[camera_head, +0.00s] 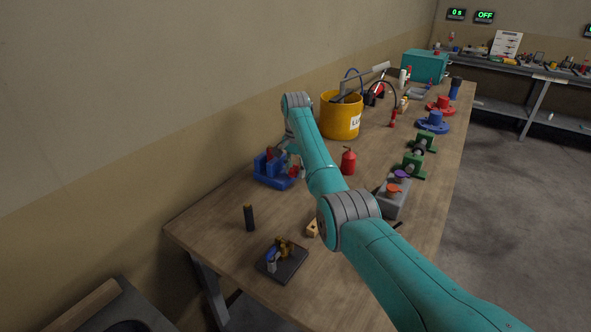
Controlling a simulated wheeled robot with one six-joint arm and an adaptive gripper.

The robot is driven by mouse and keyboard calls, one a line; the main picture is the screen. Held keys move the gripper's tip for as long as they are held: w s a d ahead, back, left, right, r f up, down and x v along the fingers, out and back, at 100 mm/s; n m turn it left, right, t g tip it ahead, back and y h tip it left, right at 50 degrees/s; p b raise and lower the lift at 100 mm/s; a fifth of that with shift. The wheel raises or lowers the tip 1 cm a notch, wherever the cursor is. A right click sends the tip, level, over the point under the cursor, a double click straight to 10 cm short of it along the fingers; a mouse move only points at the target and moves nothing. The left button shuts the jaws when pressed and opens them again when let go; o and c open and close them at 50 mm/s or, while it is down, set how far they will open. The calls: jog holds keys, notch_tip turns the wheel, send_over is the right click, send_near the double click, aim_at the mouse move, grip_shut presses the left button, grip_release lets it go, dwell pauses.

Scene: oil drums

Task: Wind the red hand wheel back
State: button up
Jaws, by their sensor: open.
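My gripper (284,157) hangs from the bent wrist of my teal arm, just above and behind a blue vise-like device (268,172) on the left part of the bench. The gripper is small in the picture and partly hidden by my arm; it is open. Small red parts show at the blue device, one of them a red piece (269,153) on its top left. I cannot tell whether any of these is the hand wheel, or whether my gripper touches it. A red round part (440,105) lies far back on the right side of the bench, away from my gripper.
A yellow bucket (340,118) and a red can (348,161) stand beyond my gripper. A dark bottle (249,218) and a black plate (284,264) with brass parts are nearer. Green blocks (414,165) and a blue round part (433,122) line the bench's right side.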

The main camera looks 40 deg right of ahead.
grip_shut()
jog(key=shift+h, duration=0.3)
jog(key=shift+a+t+h, duration=0.2)
jog(key=shift+t+h, duration=0.3)
jog(key=shift+h, duration=0.7)
jog(key=shift+s+a+r+t+h, duration=0.1)
jog(key=shift+t+h, duration=0.3)
jog(key=shift+h, duration=0.65)
jog(key=shift+s+r+t+h, duration=0.1)
jog(key=shift+t+h, duration=0.3)
jog(key=shift+h, duration=0.65)
jog(key=shift+w, duration=0.1)
grip_release()
